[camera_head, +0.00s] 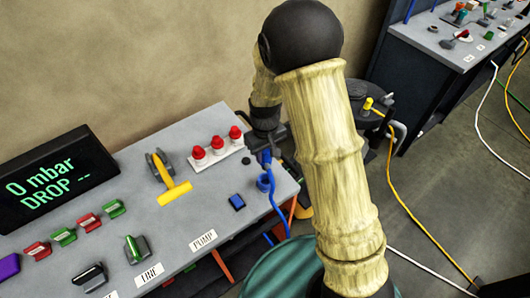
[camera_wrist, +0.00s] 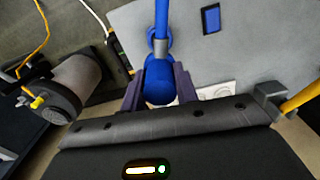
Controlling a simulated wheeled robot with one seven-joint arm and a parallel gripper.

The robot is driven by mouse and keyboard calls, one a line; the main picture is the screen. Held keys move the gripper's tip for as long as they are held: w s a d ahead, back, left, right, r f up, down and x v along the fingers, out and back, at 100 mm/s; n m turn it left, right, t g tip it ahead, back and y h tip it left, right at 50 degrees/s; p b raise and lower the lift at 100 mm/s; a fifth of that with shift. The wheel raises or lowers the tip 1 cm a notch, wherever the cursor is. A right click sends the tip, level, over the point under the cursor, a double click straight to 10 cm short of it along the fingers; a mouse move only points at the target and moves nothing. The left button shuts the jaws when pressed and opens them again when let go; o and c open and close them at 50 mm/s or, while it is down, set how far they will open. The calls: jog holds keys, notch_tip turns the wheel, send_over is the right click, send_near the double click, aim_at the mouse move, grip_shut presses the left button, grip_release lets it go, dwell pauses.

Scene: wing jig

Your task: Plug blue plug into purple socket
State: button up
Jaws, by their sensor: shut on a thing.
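My gripper (camera_wrist: 159,78) is shut on the blue plug (camera_wrist: 158,88), which sits between its two dark fingers in the wrist view. In the head view my gripper (camera_head: 266,146) is at the right end of the grey console, with the plug (camera_head: 266,158) below it. A blue cable (camera_head: 275,195) hangs from the plug past the console's edge. A blue ring-shaped holder (camera_head: 264,183) is close below the plug; I cannot tell whether they touch. The purple socket (camera_head: 9,266) is at the far left edge of the console, partly cut off by the picture.
A display (camera_head: 55,180) stands at the back left. A black drum (camera_head: 375,110) stands right.

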jog(key=shift+r+p, duration=0.85)
jog(key=shift+r, duration=0.4)
jog(key=shift+f, duration=0.1)
jog(key=w+d+f+m+b, duration=0.2)
jog(key=d+f+m+b, duration=0.3)
jog(key=d+f, duration=1.4)
jog(key=shift+d+f+m+b, duration=0.35)
jog(key=shift+d+m+b, duration=0.05)
jog(key=shift+d, duration=0.4)
